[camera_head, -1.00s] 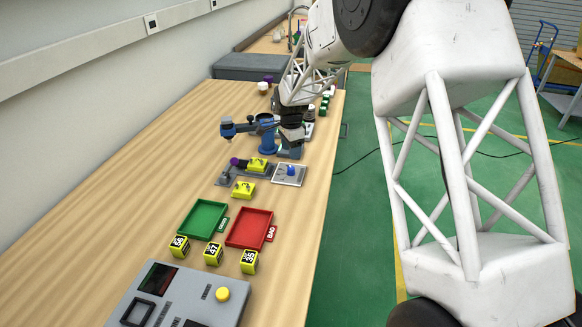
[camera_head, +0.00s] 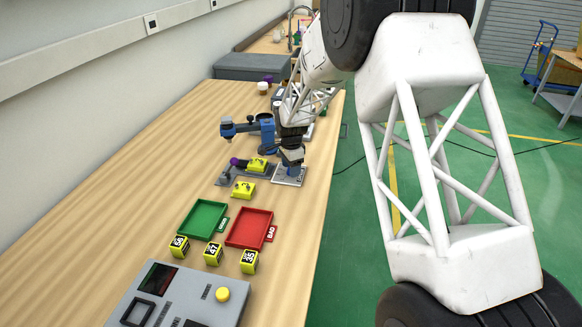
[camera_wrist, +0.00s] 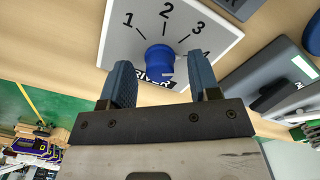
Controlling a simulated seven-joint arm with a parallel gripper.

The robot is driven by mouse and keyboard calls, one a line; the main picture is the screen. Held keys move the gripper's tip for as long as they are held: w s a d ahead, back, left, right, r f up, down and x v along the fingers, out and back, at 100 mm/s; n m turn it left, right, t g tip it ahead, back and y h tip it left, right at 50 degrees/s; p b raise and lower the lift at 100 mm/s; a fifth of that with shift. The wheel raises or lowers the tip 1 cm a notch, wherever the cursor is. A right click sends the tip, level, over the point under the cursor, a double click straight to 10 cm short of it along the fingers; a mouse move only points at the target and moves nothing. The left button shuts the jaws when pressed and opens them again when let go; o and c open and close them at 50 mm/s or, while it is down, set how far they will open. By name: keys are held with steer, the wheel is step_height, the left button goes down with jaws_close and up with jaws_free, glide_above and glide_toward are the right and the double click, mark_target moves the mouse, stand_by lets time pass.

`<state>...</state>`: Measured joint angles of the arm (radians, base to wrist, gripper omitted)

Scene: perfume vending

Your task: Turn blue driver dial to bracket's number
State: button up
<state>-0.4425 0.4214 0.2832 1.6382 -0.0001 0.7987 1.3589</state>
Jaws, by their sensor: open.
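The blue driver dial (camera_wrist: 159,62) sits on a white plate (camera_wrist: 118,50) marked 1, 2, 3, 4 and DRIVER in the wrist view. Its pointer direction is unclear. My gripper (camera_wrist: 161,78) is open, with one finger on each side of the dial; I cannot tell whether they touch it. In the head view my gripper (camera_head: 291,160) covers the dial, and only part of the plate (camera_head: 289,181) shows. One yellow bracket (camera_head: 257,164) is on the grey fixture left of the plate. Another yellow bracket (camera_head: 243,189) lies nearer. Their markings are too small to read.
A blue driver stand (camera_head: 266,130) stands behind the fixture. A green tray (camera_head: 204,220) and a red tray (camera_head: 250,229) are in front, then several yellow numbered blocks (camera_head: 213,254) and a grey control panel (camera_head: 175,300). The wooden table's left side is clear.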

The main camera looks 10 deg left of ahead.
steer(key=c, duration=0.9)
steer(key=shift+n, duration=0.4)
steer(key=n, duration=0.7)
steer(key=shift+n, duration=0.4)
steer(key=n, duration=0.3)
steer(key=shift+n, duration=2.2)
